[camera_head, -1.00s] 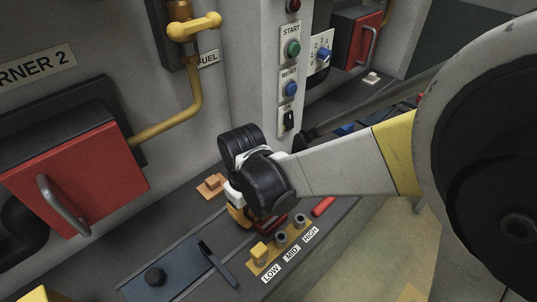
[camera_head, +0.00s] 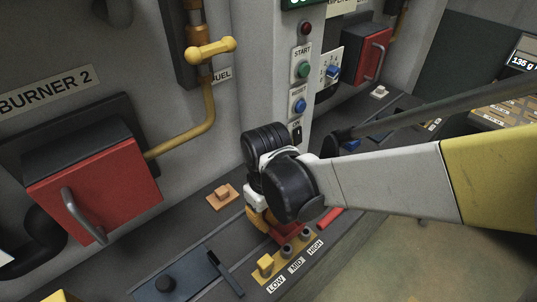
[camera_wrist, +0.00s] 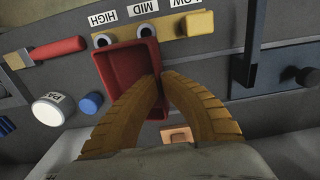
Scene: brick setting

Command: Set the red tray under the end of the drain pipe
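The red tray (camera_head: 284,232) lies on the grey ledge behind the LOW/MID/HIGH switch strip. In the wrist view, the tray (camera_wrist: 122,68) shows its empty inside. My gripper (camera_head: 262,220) reaches down to it, its fingers partly hidden by the wrist in the head view. In the wrist view, the two ribbed orange fingers of my gripper (camera_wrist: 161,77) come together at the tray's rim, one tip on the inner side and one on the outer, with the wall between them. A dark curved pipe (camera_head: 38,238) shows below the BURNER 2 box; I cannot tell whether it is the drain pipe.
The LOW/MID/HIGH strip (camera_head: 286,252) with its yellow plug stands close to the tray. The button column (camera_head: 297,95) rises behind.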

